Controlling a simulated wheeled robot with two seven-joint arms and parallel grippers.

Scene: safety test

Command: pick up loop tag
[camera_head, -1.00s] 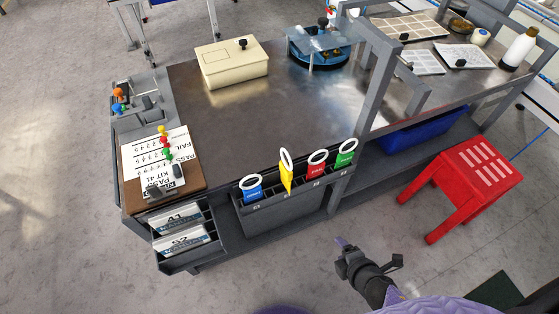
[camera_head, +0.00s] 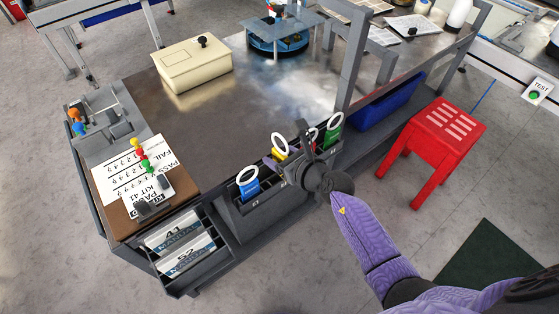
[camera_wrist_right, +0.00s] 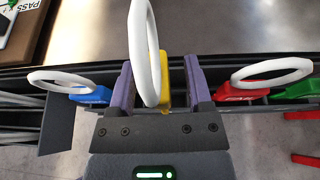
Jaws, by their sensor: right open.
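Several loop tags with white rings stand in a dark rack (camera_head: 262,209) on the bench's front side. The blue tag (camera_head: 249,189) is at the left and the green tag (camera_head: 333,132) at the right. My right gripper (camera_head: 287,160) is at the yellow tag (camera_head: 280,149) and largely hides the red tag beside it. In the right wrist view the open purple fingers (camera_wrist_right: 160,82) stand either side of the yellow tag (camera_wrist_right: 164,90), with its ring (camera_wrist_right: 142,45) rising between them. The blue tag (camera_wrist_right: 92,95) and red tag (camera_wrist_right: 242,93) lie outside the fingers. My left gripper is out of view.
A cream box (camera_head: 194,70) and a blue round fixture (camera_head: 277,43) stand on the metal bench. A clipboard (camera_head: 127,208) with colored pins is at the left, above manual trays (camera_head: 180,247). A red stool (camera_head: 437,128) stands right. A grey post (camera_head: 354,65) rises behind the rack.

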